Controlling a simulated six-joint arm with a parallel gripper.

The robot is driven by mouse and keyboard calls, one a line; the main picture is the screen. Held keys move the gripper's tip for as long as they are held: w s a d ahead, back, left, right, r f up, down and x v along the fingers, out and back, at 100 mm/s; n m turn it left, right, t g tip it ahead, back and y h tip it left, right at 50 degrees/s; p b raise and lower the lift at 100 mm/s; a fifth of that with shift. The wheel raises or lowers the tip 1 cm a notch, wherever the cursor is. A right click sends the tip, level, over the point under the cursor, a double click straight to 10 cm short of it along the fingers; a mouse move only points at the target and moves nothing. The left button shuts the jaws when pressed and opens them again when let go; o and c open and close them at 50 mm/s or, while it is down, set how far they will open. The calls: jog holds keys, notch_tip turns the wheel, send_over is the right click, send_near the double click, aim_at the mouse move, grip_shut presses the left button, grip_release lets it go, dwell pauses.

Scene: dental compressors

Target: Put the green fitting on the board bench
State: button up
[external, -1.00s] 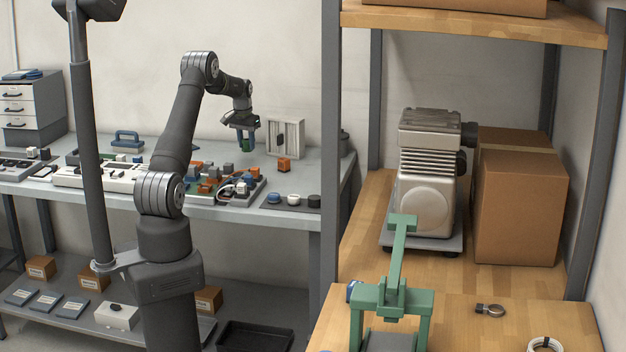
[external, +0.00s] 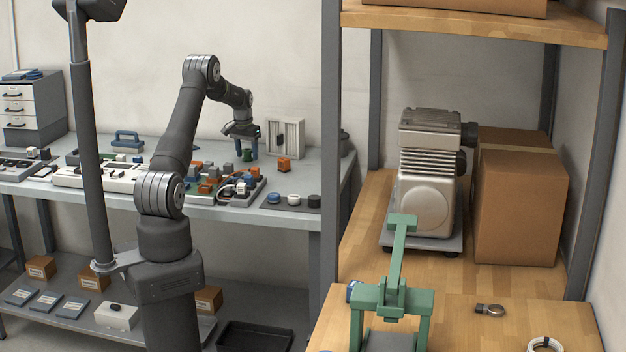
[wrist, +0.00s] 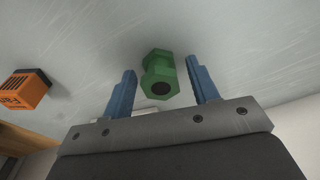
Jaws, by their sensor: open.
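The green fitting (external: 247,156) is on the grey bench (external: 250,174), just below my gripper (external: 246,146). In the wrist view the green fitting (wrist: 160,74) has a hex-shaped body and a dark round hole at its near end. It lies between the two blue fingers of my gripper (wrist: 163,84), with a gap on each side. My gripper is open and touches nothing that I can see.
An orange block (external: 284,164) stands on the bench to the right of the fitting and also shows in the wrist view (wrist: 24,90). A white vented panel (external: 286,138) stands behind. Modules and small blocks (external: 205,180) crowd the bench to the left.

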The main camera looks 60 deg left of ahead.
aim_at(247, 149)
notch_tip(247, 149, up, 12)
jog(key=s, duration=0.1)
jog(key=shift+s+d, duration=0.15)
jog(key=shift+d, duration=0.2)
jog(key=shift+r, duration=0.1)
jog(key=f, duration=0.4)
jog(key=w+f, duration=0.1)
jog(key=f, duration=0.7)
jog(key=shift+w+a, duration=0.15)
jog(key=shift+a, duration=0.15)
jog(key=shift+w+a+r, duration=0.1)
jog(key=shift+r, duration=1.7)
